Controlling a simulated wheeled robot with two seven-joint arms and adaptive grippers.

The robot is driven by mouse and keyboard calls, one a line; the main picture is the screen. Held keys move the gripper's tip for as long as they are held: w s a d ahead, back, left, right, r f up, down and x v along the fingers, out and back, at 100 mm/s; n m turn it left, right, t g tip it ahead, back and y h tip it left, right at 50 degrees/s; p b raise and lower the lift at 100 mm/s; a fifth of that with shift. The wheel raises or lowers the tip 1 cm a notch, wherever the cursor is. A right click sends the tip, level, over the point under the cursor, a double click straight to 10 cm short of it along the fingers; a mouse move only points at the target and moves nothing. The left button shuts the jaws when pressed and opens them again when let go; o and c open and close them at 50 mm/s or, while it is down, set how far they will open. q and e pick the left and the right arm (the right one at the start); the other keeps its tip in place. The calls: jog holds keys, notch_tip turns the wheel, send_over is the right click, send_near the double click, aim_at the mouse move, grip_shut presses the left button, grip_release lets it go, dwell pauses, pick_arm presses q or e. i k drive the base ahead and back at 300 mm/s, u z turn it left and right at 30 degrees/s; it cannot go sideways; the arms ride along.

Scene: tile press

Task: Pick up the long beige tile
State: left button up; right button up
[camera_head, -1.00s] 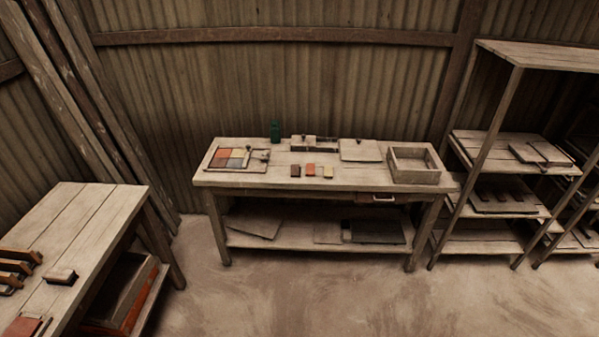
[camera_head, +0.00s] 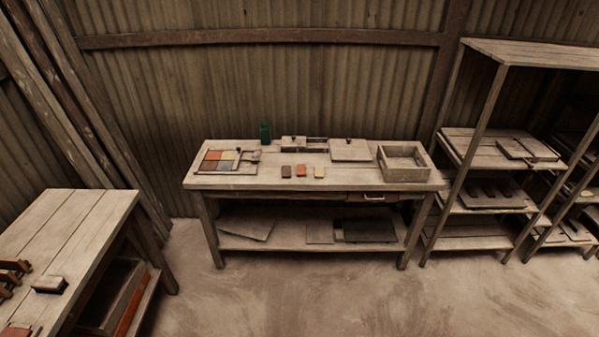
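Three small tiles stand in a row on the middle workbench (camera_head: 240,183): a dark brown one (camera_head: 286,171), an orange-red one (camera_head: 301,170) and a yellowish-beige one (camera_head: 319,171) at the right end. At this distance I cannot tell whether the yellowish-beige one is the long beige tile. To their left lies a framed board (camera_head: 247,169) with several coloured squares. Neither of my grippers is in view.
The workbench also holds a green bottle (camera_head: 265,131), a flat board (camera_head: 350,150) and an open wooden box (camera_head: 404,175). A table (camera_head: 75,222) stands at the left and a shelf unit (camera_head: 527,54) at the right. The floor (camera_head: 300,295) before the bench is clear.

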aim_at(319, 170)
jog(key=u, duration=0.6)
jog(key=i, duration=1.15)
jog(key=u, duration=0.3)
jog(key=i, duration=1.15)
jog(key=z, duration=0.45)
